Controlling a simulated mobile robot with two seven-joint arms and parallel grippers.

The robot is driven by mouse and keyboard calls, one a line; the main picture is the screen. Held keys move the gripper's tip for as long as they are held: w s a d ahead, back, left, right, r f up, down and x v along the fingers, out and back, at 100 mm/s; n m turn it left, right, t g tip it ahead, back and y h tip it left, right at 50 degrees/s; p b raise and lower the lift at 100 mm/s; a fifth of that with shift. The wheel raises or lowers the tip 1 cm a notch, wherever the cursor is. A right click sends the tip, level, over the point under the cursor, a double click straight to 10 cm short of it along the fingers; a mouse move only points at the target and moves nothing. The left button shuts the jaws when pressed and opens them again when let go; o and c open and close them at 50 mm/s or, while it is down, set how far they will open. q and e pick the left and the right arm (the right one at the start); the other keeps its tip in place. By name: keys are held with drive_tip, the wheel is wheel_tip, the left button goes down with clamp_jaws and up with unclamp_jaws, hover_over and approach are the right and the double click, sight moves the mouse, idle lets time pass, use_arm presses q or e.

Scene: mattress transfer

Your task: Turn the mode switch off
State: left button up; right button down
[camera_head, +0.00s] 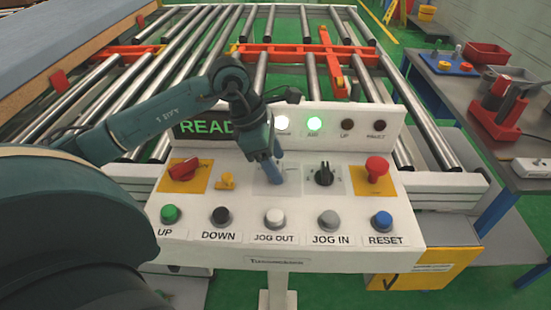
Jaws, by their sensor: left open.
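The white control panel (290,240) stands in front of me. My left gripper (276,174) is open over a light grey plate (262,188) in the middle of its upper row. It points down and covers most of whatever sits on that plate; I cannot tell if it touches. Just right of it, a black rotary knob (324,175) sits on another grey plate. A red rotary switch (184,170) on a yellow plate is at the left. No readable label shows which is the mode switch. My right gripper is not in view.
A red mushroom button (377,168) is at the panel's right, and a small yellow knob (226,181) left of my gripper. The front row has several push buttons, including JOG OUT (275,218). A roller conveyor (310,75) lies beyond.

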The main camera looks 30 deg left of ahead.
use_arm(q)
drive_tip(key=shift+d+f, duration=0.1)
drive_tip(key=shift+f, duration=0.15)
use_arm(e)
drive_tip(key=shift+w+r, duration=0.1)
use_arm(q)
drive_tip(key=c, duration=1)
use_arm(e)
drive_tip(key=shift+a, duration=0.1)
